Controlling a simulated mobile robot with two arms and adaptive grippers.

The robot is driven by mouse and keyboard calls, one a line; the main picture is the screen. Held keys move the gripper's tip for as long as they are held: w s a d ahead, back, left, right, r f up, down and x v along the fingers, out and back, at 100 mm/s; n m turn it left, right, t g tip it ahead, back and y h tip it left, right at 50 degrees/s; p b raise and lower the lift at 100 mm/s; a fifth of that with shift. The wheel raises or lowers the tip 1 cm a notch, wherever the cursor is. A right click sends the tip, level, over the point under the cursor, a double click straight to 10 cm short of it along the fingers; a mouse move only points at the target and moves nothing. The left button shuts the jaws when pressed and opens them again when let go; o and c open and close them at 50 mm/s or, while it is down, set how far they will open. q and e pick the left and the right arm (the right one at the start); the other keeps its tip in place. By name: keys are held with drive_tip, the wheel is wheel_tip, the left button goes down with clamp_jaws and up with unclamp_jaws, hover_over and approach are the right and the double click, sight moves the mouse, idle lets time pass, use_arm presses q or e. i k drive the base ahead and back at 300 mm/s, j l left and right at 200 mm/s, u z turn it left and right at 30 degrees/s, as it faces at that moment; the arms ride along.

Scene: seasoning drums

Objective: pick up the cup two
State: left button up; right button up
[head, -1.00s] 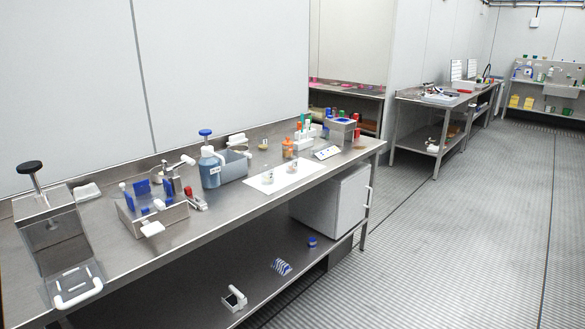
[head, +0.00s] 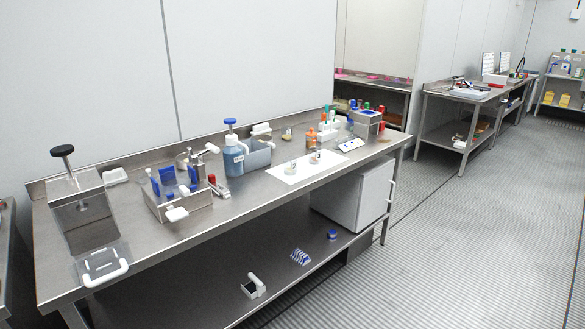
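Two small pale cup-like items stand on a white mat (head: 283,178) on the steel bench. One (head: 290,168) is nearer the left, the other (head: 315,158) farther right and slightly farther back. They are too small to make out their details or contents, and I cannot tell which one is cup two. Neither of my grippers shows in the head view.
The steel bench (head: 235,205) also bears a blue pump bottle (head: 233,159), a grey bin, an orange bottle (head: 311,140), a steel box with blue parts (head: 180,204) and a tall dispenser at left. Open floor (head: 470,250) lies to the right.

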sight(290, 163)
drive_tip(key=i+l+u, duration=0.15)
drive_tip(key=i+l, duration=0.2)
drive_tip(key=i+l+u, duration=0.15)
drive_tip(key=i+l, duration=0.2)
drive_tip(key=l, duration=0.1)
